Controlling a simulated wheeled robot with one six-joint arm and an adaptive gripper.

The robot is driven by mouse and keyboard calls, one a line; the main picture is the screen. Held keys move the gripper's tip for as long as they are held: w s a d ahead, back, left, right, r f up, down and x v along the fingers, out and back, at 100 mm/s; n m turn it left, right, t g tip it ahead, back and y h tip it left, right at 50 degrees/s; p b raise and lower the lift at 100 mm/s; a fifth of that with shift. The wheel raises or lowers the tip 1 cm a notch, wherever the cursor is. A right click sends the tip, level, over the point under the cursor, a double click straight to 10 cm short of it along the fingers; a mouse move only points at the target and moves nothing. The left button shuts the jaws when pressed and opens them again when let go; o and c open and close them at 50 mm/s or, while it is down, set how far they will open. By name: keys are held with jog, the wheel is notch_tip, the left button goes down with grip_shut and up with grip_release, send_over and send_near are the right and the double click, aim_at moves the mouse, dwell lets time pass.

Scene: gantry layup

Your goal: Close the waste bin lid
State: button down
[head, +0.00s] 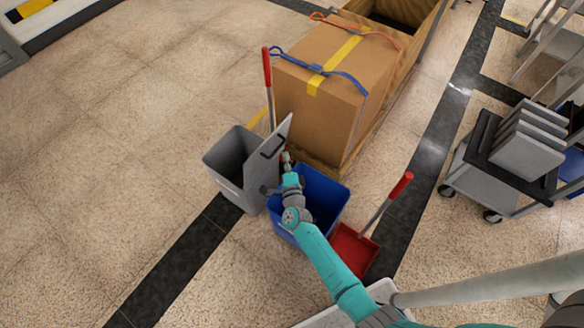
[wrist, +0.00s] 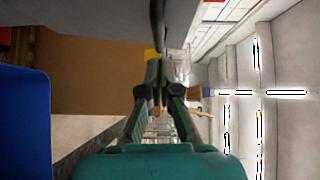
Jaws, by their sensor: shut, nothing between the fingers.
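The grey waste bin (head: 226,158) stands on the floor with its lid (head: 256,170) open. The lid is raised at the bin's right side and bears a black handle (head: 273,146). My gripper (head: 286,157) is just right of the lid, above the blue bin. In the wrist view my gripper (wrist: 153,70) is shut and empty, with its tips close to a black bar, which looks like the handle (wrist: 157,22). The grey lid (wrist: 90,14) fills the top left there. I cannot tell whether the fingertips touch the handle or lid.
A blue bin (head: 328,188) stands right of the grey bin, under my arm. A red dustpan (head: 352,250) lies to its right. A strapped cardboard box (head: 320,110) stands behind, with a red-handled tool (head: 267,68) beside it. A grey cart (head: 500,165) is at right. The left floor is clear.

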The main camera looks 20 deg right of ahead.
jog(key=shift+w+a, duration=0.45)
jog(key=shift+w, duration=0.35)
